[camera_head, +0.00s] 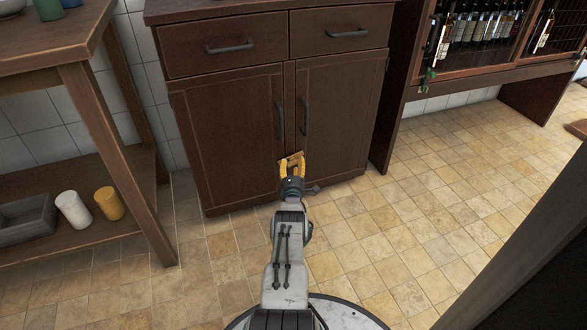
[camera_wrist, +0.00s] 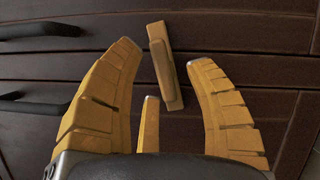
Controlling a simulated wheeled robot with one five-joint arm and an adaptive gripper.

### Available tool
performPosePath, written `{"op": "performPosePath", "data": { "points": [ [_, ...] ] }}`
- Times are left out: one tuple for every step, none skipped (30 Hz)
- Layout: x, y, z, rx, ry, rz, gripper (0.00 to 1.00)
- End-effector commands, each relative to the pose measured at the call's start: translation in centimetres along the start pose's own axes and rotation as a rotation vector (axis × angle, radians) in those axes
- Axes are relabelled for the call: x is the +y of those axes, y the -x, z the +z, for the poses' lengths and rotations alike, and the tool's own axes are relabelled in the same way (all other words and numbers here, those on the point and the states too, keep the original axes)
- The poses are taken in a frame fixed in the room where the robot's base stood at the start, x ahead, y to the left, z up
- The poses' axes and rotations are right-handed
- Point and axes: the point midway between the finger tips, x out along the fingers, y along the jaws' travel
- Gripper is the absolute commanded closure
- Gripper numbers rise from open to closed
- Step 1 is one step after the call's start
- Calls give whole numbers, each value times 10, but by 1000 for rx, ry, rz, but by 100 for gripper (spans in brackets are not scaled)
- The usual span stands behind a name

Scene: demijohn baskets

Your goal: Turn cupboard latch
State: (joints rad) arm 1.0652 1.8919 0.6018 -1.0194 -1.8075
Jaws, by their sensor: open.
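The cupboard (camera_head: 230,130) is dark brown wood with two doors and two drawers above. The latch (camera_wrist: 166,65) is a light-brown wooden bar with a raised grip strip. In the wrist view it stands slightly tilted, crossing the door seam. In the head view it is low between the doors, partly hidden by my gripper (camera_head: 292,163). In the wrist view my gripper (camera_wrist: 161,53) has its yellow fingers spread open, with the latch showing between and beyond the fingertips. I cannot tell whether any finger touches it.
Dark door handles (camera_head: 304,117) stand above my gripper. A wooden shelf table (camera_head: 70,72) with a grey tray (camera_head: 27,222), a white cup (camera_head: 73,210) and a yellow cup (camera_head: 109,203) is at left. A bottle rack is at upper right. The tiled floor (camera_head: 430,210) at right is clear.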

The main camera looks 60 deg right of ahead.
Motion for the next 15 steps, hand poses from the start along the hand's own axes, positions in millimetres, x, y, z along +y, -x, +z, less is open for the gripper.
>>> {"op": "performPosePath", "data": {
  "points": [
    [-1, -2, 0, 0, 0, 2, 51],
    [-1, -4, 0, 0, 0, 2, 51],
    [-1, -5, 0, 0, 0, 1, 51],
    [-1, -6, 0, 0, 0, 0, 51],
    [-1, -6, 0, 0, 0, 0, 51],
    [0, -7, 0, 0, 0, 1, 51],
    [0, -7, 0, 0, 0, 1, 51],
    [0, -8, 0, 0, 0, 1, 51],
    [1, -8, 0, 0, 0, 1, 51],
    [1, -8, 0, 0, 0, 1, 51],
    [1, -8, 0, 0, 0, 1, 51],
    [1, -8, 0, 0, 0, 1, 51],
    [1, -8, 0, 0, 0, 1, 51],
    [1, -8, 0, 0, 0, 1, 51],
    [1, -8, 0, 0, 0, 1, 51]
  ]
}}
